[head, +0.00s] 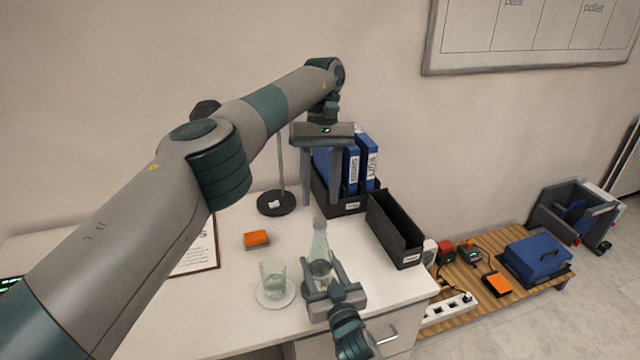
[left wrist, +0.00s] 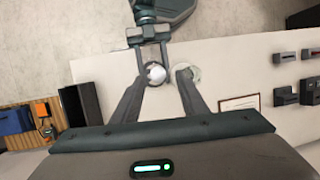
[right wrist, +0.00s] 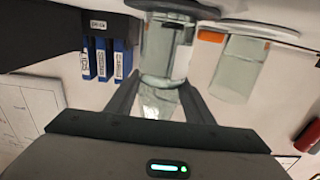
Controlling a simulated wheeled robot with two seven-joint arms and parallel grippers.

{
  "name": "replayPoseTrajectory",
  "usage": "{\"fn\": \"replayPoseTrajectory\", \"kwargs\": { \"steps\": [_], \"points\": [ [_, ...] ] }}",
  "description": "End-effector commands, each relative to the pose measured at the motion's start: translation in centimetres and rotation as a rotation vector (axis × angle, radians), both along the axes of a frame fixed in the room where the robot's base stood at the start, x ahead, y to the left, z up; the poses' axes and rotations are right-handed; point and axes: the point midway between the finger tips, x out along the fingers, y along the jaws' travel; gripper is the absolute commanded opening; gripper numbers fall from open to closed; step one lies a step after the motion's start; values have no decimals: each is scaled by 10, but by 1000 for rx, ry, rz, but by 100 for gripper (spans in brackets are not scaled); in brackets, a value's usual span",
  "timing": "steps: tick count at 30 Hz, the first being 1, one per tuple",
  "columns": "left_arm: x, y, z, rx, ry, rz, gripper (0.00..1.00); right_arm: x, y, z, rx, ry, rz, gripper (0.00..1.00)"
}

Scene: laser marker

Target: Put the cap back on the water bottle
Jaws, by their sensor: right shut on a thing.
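The clear water bottle (head: 320,246) stands upright near the desk's front right; it also shows in the right wrist view (right wrist: 163,50). My right gripper (head: 318,277) is shut on the bottle's lower part, with a finger on each side. My left gripper (head: 320,203) is above the bottle, fingers pointing down, spread apart with nothing seen between them. In the left wrist view the bottle's pale round top (left wrist: 156,73) shows from above, near the left fingertips. I cannot make out a separate cap, nor whether one sits on the bottle.
A drinking glass (head: 273,279) stands on a saucer (head: 287,299) left of the bottle. An orange block (head: 257,239) lies behind it. A lamp base (head: 276,203), blue binders (head: 368,163) and an empty dark bin (head: 394,231) stand at the back. A framed sheet (head: 199,252) lies left.

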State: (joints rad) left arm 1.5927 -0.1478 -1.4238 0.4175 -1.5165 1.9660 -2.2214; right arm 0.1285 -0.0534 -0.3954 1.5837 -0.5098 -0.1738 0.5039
Motion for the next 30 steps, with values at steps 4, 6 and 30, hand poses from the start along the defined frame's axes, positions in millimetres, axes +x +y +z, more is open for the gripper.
{"fn": "replayPoseTrajectory", "kwargs": {
  "steps": [4,6,30],
  "points": [
    [2,0,2,70,-28,180,40,0,0,-1,0,1,0,0],
    [3,0,2,102,-42,269,40,0,0,-1,0,1,0,0],
    [6,0,11,395,-173,1304,40,0,0,0,0,1,0,0]
  ]
}}
